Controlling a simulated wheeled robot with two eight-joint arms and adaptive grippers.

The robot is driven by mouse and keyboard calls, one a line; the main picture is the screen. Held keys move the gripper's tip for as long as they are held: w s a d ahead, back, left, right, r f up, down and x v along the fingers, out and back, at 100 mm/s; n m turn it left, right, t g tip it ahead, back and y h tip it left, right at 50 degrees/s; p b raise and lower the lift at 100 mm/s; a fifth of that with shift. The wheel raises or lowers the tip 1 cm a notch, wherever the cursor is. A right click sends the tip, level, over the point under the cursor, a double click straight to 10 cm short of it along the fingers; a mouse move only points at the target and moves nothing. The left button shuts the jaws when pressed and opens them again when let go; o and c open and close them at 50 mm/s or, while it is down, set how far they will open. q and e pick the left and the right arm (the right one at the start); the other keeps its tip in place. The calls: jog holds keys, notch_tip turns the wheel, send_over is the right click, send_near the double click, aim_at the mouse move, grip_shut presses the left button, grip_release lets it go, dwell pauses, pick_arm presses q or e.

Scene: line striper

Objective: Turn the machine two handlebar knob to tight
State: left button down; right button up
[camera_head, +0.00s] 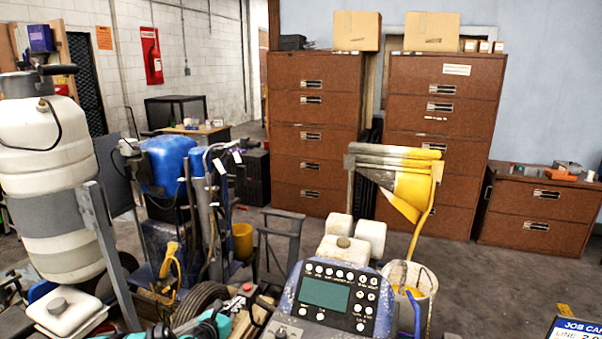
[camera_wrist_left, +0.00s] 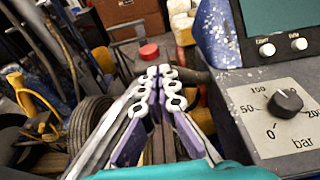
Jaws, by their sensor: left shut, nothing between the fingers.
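A small red round knob (camera_head: 247,287) sits low in the middle of the head view, left of a blue console. It also shows in the left wrist view (camera_wrist_left: 149,52), just past my fingertips. I cannot tell for certain that it is the handlebar knob, nor whether it is loose or tight. My left gripper (camera_wrist_left: 165,72) is shut and empty, its fingertips close to the red knob; contact cannot be made out. In the head view only part of my left gripper (camera_head: 238,304) shows at the bottom. My right gripper is not in view.
The blue console (camera_head: 325,295) with screen and buttons stands right of my left gripper. The left wrist view shows a black dial knob (camera_wrist_left: 285,103) on a bar scale there. A tyre (camera_head: 200,303), a white bucket (camera_head: 425,285) and a striping machine (camera_head: 165,165) crowd around.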

pick_arm(q)
jog(key=s, duration=0.1)
jog(key=s+a, duration=0.1)
jog(key=s, duration=0.3)
jog(key=shift+s+a+b, duration=0.1)
jog(key=shift+a+b, duration=0.25)
jog(key=shift+a, duration=0.05)
